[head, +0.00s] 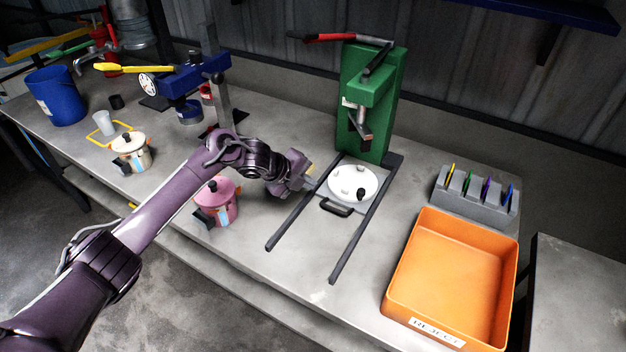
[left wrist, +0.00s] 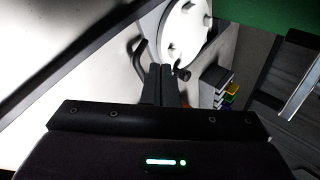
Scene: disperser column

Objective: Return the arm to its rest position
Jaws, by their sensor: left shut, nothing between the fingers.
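My left arm reaches in from the left over the bench in the head view. My left gripper (head: 309,178) is at the left edge of the white round plate (head: 352,184) on the green press. In the left wrist view the gripper fingers (left wrist: 162,84) are together with nothing between them, and the white plate (left wrist: 183,30) with its dark handle lies just beyond. I cannot tell whether the fingers touch the plate. My right gripper is not in view.
The green press (head: 372,105) stands behind the plate, with dark rails running forward. A pink pot (head: 222,205) stands close below my forearm. An orange reject bin (head: 455,275) and a grey rack (head: 472,198) are at right. A cream pot (head: 131,153) and blue bucket (head: 56,97) stand at left.

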